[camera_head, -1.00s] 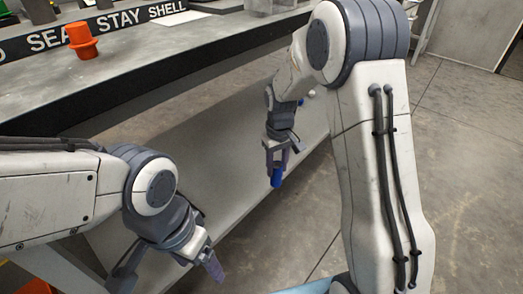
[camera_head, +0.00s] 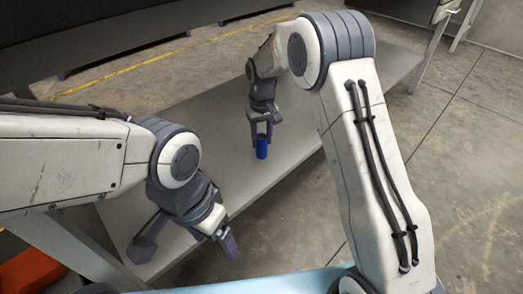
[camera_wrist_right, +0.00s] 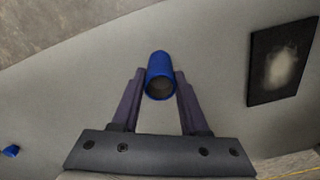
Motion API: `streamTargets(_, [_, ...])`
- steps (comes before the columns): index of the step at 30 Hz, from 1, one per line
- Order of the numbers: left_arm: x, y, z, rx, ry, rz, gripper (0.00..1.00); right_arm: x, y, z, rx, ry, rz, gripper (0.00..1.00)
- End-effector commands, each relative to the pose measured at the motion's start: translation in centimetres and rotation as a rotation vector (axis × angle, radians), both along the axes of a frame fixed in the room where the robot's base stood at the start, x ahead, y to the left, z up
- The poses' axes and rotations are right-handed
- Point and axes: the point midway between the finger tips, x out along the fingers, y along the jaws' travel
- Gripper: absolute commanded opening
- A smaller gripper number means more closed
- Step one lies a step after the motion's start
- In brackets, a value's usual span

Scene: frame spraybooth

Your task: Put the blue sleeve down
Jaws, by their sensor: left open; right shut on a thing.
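The blue sleeve (camera_head: 262,148) is between the fingers of my right gripper (camera_head: 260,134), over the grey shelf (camera_head: 200,116). The right wrist view shows the sleeve (camera_wrist_right: 160,66) pinched between both dark fingers (camera_wrist_right: 160,88), with its round open end towards the camera. I cannot tell whether its lower end touches the shelf. My left gripper (camera_head: 227,243) is open and empty at the shelf's near edge, pointing down.
A dark panel with a pale patch (camera_wrist_right: 281,62) lies on the grey surface in the right wrist view. Another small blue piece (camera_wrist_right: 11,151) is at the left. An orange thing (camera_head: 32,271) is at lower left.

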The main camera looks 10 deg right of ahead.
Motion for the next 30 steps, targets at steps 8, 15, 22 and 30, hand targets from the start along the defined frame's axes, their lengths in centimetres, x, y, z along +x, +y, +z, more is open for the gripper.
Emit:
streamTargets(8, [0.0, 0.0, -3.2, 0.0, 0.0, 0.0, 0.79, -0.1, 0.1, -4.0, 0.0, 0.001, 0.002, 0.0])
streamTargets(15, [0.0, 0.0, -3.0, 0.0, 0.0, 0.0, 0.79, 0.0, 0.1, -3.7, 0.0, 0.0, 0.002, 0.0])
streamTargets(22, [0.0, 0.0, -2.9, 0.0, 0.0, 0.0, 0.79, -0.1, 0.1, -4.0, 0.0, 0.001, 0.002, 0.71])
streamTargets(30, [0.0, 0.0, -2.9, 0.0, 0.0, 0.0, 0.79, 0.0, 0.1, -4.0, 0.0, 0.001, 0.002, 0.74])
